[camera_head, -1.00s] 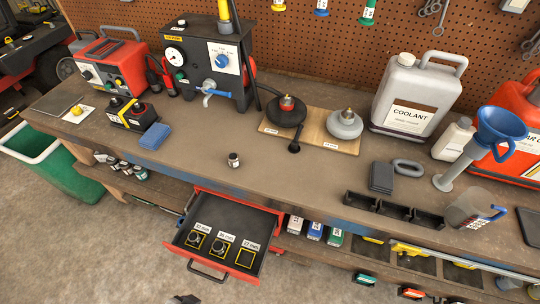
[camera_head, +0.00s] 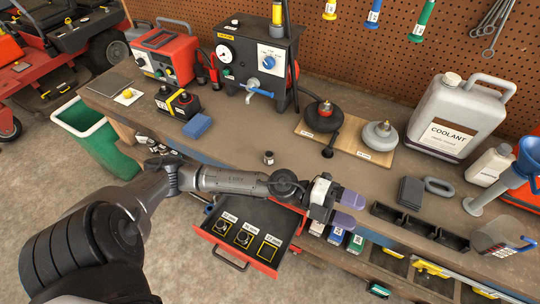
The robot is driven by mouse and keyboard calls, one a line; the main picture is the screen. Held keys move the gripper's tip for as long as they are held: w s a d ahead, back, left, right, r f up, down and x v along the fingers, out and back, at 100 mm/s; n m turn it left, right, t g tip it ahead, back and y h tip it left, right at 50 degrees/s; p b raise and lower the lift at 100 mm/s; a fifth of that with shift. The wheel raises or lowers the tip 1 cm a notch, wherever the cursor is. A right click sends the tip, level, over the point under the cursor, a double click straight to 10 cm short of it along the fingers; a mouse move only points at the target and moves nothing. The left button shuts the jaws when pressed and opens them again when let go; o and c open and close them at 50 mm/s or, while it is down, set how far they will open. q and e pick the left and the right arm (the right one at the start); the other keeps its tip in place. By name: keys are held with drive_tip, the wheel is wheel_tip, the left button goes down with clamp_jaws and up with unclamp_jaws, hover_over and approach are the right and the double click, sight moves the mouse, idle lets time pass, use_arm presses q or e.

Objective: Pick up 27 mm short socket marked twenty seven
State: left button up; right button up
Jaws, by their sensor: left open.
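A small dark metal socket (camera_head: 268,157) stands alone on the workbench top, behind the drawer; I cannot read its marking. Two places hold sockets (camera_head: 222,228) (camera_head: 242,239), and the right-hand place (camera_head: 268,251), with a label that seems to read 27 mm, is empty. My left arm covers the drawer's back part.
A coolant jug (camera_head: 455,115) stands at the right. Black bins (camera_head: 418,226) line the front edge. The bench around the socket is clear.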

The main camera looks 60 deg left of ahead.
use_arm(q)
drive_tip(key=a+f+m+g+y, duration=0.2)
drive_tip(key=a+m+g+y, duration=0.1)
drive_tip(key=a+m+g, duration=0.25)
drive_tip(key=n+g+y+p, duration=0.15)
drive_tip(key=g+y, duration=0.35)
drive_tip(key=y, duration=0.8)
hover_over(269, 154)
wheel_tip(269, 154, down, 6)
drive_tip(key=shift+r, duration=0.2)
drive_tip(key=shift+f, duration=0.95)
wheel_tip(269, 154, down, 4)
drive_tip(key=shift+f+b, duration=0.2)
drive_tip(key=shift+b, duration=0.25)
drive_tip(key=shift+n, duration=0.3)
drive_tip(key=shift+c, duration=0.7)
drive_tip(key=c, duration=0.9)
drive_tip(key=shift+c, duration=0.2)
